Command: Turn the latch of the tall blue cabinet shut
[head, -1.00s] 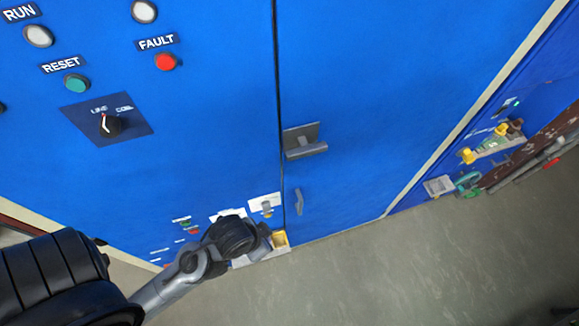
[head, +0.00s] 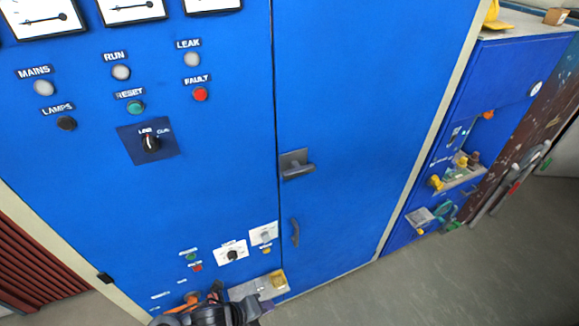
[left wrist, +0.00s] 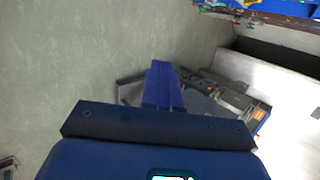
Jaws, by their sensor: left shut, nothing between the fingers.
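The tall blue cabinet (head: 352,110) fills the middle of the head view, with a dark vertical seam beside its right door. A grey latch (head: 298,166) with a backplate and a crosswise bar sits on that door by the seam. The bar lies roughly level in the picture, its right end over the door. My left gripper (head: 250,308) is at the bottom edge of the head view, well below the latch and apart from it. In the left wrist view its blue fingers (left wrist: 163,86) are together and empty. My right gripper is not in view.
A small curved pull handle (head: 295,232) is below the latch. A rotary switch (head: 150,142), lamps and gauges are on the left panel. A lower blue unit (head: 500,85) stands right; grey floor (head: 400,280) is clear.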

